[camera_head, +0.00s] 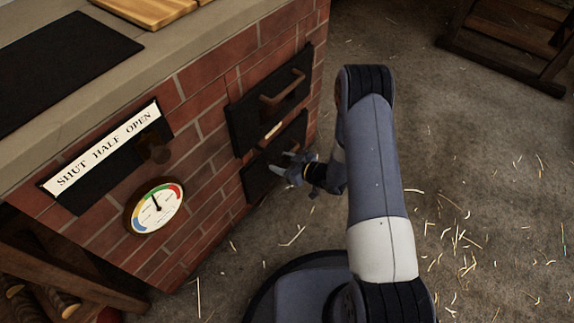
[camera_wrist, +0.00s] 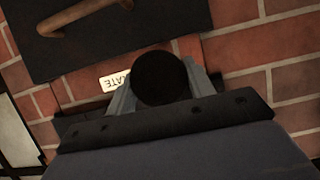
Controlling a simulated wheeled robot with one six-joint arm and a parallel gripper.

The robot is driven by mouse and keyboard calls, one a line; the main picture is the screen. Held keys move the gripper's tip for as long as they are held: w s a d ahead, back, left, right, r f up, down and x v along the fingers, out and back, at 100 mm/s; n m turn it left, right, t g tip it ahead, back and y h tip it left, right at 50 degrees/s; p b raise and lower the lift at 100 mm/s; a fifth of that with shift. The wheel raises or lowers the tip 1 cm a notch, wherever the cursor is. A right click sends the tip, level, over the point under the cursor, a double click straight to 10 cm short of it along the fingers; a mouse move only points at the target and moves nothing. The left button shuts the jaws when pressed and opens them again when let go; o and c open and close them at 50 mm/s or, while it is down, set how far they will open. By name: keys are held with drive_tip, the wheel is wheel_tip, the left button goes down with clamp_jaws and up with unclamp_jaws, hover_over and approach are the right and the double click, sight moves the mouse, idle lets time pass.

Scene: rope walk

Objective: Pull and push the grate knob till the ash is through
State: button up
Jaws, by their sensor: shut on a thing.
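The grate knob (camera_wrist: 160,78) is a round black knob in the wrist view, in front of the red brick stove. The fingers of my gripper (camera_wrist: 163,92) lie on either side of it and are shut on it. A pale label (camera_wrist: 115,80), upside down and partly covered, reads "ATE" beside the knob. In the head view my gripper (camera_head: 285,166) is at the lower black door (camera_head: 259,182) of the stove's front; I cannot make out the knob there. No ash shows.
Above is a black door (camera_head: 247,124) with a brown handle (camera_head: 284,88). Left on the brick front are a "SHUT HALF OPEN" plate (camera_head: 105,148) and a round dial (camera_head: 156,208). A wooden stand (camera_head: 510,45) is at the upper right. The straw-strewn floor (camera_head: 480,190) is otherwise open.

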sight(275, 156)
drive_tip(key=w+a, duration=0.1)
drive_tip(key=a, duration=0.1)
drive_tip(key=w+a+b, duration=0.1)
drive_tip(key=w, duration=0.1)
drive_tip(key=shift+a, duration=0.4)
drive_tip(key=shift+w+a+r, duration=0.1)
drive_tip(key=o, duration=1.4)
drive_tip(key=shift+a, duration=0.1)
drive_tip(key=shift+c, duration=0.2)
drive_tip(key=p+v, duration=0.3)
drive_tip(key=v, duration=0.7)
drive_tip(key=shift+d, duration=0.25)
drive_tip(key=shift+s, duration=0.25)
